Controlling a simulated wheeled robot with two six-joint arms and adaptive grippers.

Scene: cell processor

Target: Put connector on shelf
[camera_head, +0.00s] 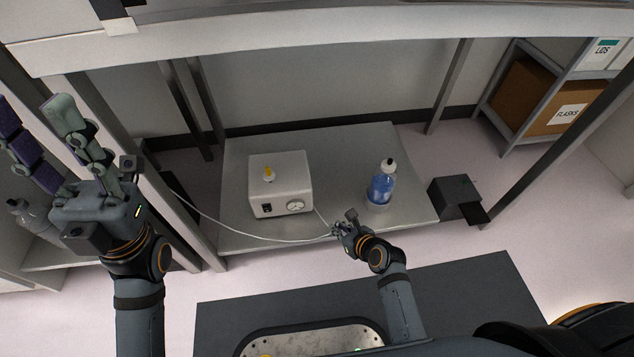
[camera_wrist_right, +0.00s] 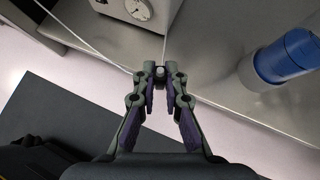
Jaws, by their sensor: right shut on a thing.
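My right gripper (camera_head: 338,229) is at the front edge of the low metal shelf (camera_head: 345,150). It is shut on a small pale connector (camera_wrist_right: 159,72), held between the fingertips in the right wrist view. A thin white cable (camera_head: 240,234) runs from the left to this gripper, and another thin line runs from it to the white box. The connector is mostly hidden by the fingers in the head view. My left gripper (camera_head: 38,118) is raised at the left with its fingers apart, and I see nothing between them.
A white box (camera_head: 279,184) with a dial and a yellow-tipped part stands on the shelf. A blue-filled bottle (camera_head: 382,188) stands right of it. A dark box (camera_head: 455,197) is beyond the shelf's right end. Posts and an upper worktop (camera_head: 300,40) frame the shelf. Bare shelf lies between box and bottle.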

